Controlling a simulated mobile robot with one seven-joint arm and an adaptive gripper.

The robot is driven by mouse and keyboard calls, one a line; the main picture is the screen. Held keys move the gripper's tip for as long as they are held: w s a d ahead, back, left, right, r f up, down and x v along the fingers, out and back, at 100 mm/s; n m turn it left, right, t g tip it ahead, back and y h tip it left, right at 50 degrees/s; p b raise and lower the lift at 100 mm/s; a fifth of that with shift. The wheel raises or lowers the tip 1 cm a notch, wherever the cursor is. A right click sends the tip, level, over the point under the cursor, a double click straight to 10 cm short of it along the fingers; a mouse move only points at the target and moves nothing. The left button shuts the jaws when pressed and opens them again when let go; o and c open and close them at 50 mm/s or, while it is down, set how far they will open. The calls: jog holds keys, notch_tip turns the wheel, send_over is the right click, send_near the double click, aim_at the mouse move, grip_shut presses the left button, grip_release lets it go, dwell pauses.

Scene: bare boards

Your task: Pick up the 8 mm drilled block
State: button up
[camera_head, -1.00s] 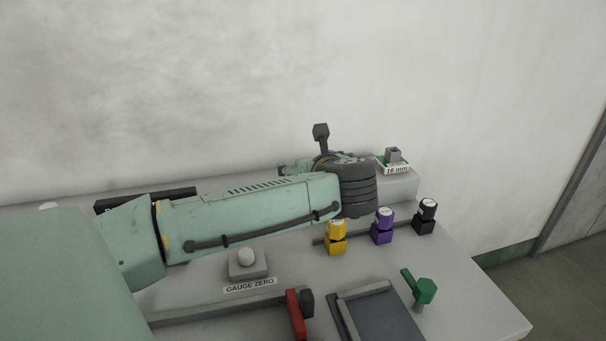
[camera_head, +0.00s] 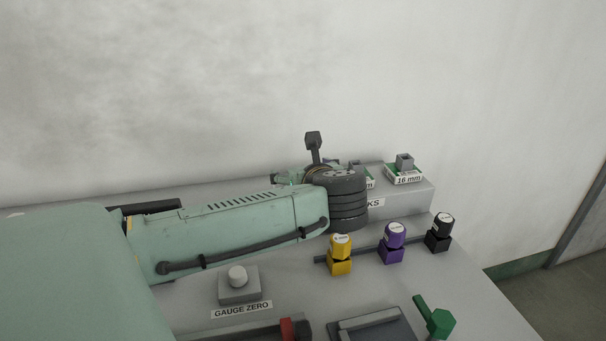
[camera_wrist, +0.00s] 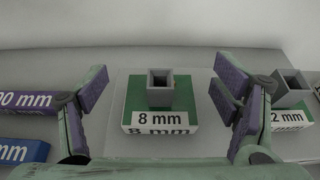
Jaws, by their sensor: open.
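The 8 mm drilled block (camera_wrist: 160,98) is a small grey square block with a dark square opening on top. In the wrist view it stands upright on a green-topped stand (camera_wrist: 135,103) with a white "8 mm" label. My gripper (camera_wrist: 161,82) is open, one purple-padded finger to the left of the block and one to the right. There is a clear gap on both sides and nothing is held. I cannot tell how far above the block the fingertips are.
A "2 mm"-ending labelled block (camera_wrist: 290,92) stands close beside the right finger. Purple (camera_wrist: 25,102) and blue (camera_wrist: 22,151) labelled pieces lie at left.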

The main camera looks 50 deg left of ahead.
jog(key=c, duration=1.7)
